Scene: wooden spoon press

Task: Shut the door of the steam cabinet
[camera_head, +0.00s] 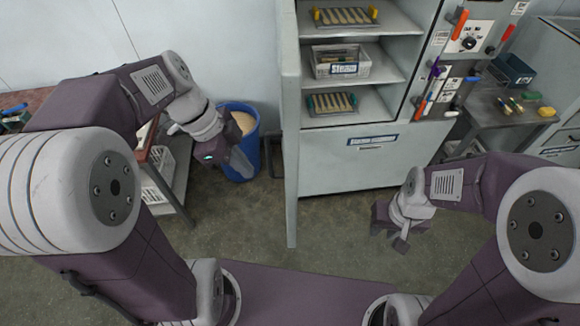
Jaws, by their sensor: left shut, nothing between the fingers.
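The steam cabinet (348,160) stands at the back centre, with its shelves exposed. Its door (289,130) is open, swung out toward me from the cabinet's left side and seen almost edge-on as a tall pale panel. My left gripper (228,160) is shut and empty, left of the door and apart from it, in front of a blue bin. My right gripper (391,232) is in front of the cabinet's lower right part, to the right of the door and apart from it. Its fingers are small and dark, and I cannot tell their opening.
Shelves hold racks of spoons (331,104) and a white basket (341,62). A control panel (466,45) with red-handled levers is on the cabinet's right. A blue bin (247,122) and a table (170,170) stand left; a grey side table (495,115) stands right. Floor before the cabinet is clear.

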